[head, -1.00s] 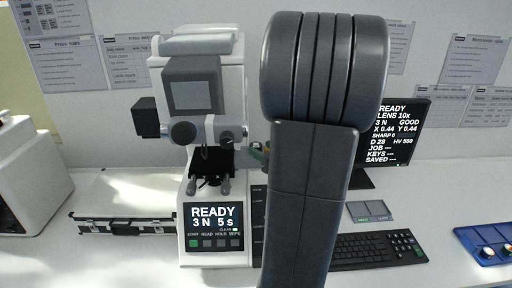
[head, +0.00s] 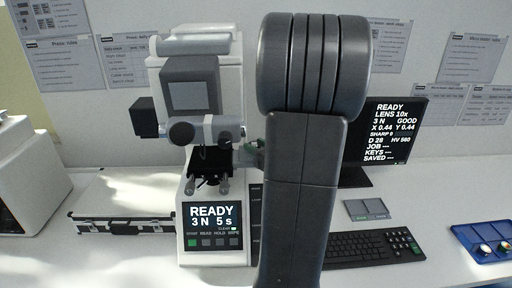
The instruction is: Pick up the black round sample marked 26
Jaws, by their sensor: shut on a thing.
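My gripper (head: 250,155) shows only in part, past the left edge of my own dark arm, beside the work stage of the hardness tester (head: 203,85). It is shut on a dark thing at the stage (head: 212,165), taken to be the black round sample. The sample's outline and its mark 26 cannot be made out. The tester's front panel reads READY, 3 N, 5 s. My arm hides the area right of the stage.
A blue tray (head: 462,232) with small round pieces is at the right edge. A monitor (head: 398,125), keyboard (head: 345,250) and small grey tray (head: 352,203) stand right of my arm. A silver case (head: 130,205) lies left, near a white machine (head: 25,180).

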